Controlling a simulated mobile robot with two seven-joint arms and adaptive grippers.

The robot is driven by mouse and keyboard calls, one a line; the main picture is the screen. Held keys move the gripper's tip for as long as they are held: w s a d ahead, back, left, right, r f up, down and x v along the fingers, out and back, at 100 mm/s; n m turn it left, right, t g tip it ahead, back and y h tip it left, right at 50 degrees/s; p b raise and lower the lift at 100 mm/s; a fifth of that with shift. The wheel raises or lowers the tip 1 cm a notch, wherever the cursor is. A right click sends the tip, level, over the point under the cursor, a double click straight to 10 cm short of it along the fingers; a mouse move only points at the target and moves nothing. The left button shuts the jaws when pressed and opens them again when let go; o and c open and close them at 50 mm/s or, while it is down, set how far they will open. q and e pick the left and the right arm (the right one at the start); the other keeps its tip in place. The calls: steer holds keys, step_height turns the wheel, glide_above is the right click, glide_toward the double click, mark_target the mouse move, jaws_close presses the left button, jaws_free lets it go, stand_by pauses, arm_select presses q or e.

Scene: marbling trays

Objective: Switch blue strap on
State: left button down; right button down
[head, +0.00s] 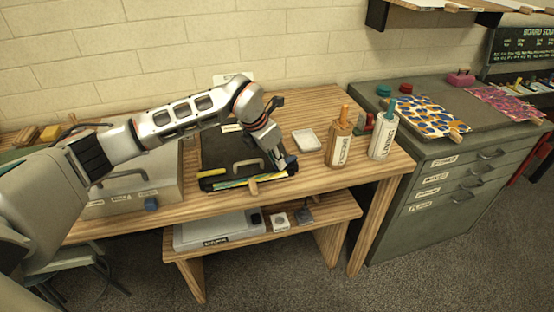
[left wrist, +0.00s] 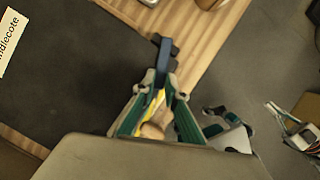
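My left gripper (head: 286,165) is at the right front corner of the dark tray (head: 225,150). In the left wrist view, the gripper's green-padded fingers (left wrist: 161,82) come together at their tips on a narrow dark blue piece (left wrist: 164,60), which I take to be the blue strap. Its far end shows beyond the fingertips, over the wooden table edge. A yellow strip (left wrist: 153,102) and a pale wooden peg (left wrist: 152,130) show between the fingers, nearer the palm. In the head view the gripper largely hides the blue piece. My right gripper is not in view.
A white dish (head: 306,140) and two labelled bottles (head: 341,145) (head: 384,138) stand right of the gripper. A grey case with a blue knob (head: 151,204) is at the left. A grey box (head: 216,230) lies on the lower shelf. Bare tabletop lies behind the dish.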

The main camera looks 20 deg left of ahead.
arm_select(q)
steer(key=shift+w+a+m+h, duration=0.35)
steer(key=shift+a+m, duration=0.2)
steer(key=shift+m, duration=0.35)
steer(key=shift+w+a+m+g+h, duration=0.2)
steer(key=shift+w+m+g, duration=0.1)
steer(key=shift+m, duration=0.4)
steer(key=shift+w+a+m+g+h, duration=0.2)
steer(key=shift+w+m, duration=0.1)
steer(key=shift+m, duration=0.4)
steer(key=c, duration=2)
jaws_free()
steer(key=shift+c, duration=0.2)
steer(key=shift+r, duration=0.1)
steer(key=v, duration=1.2)
steer(key=shift+d, duration=0.1)
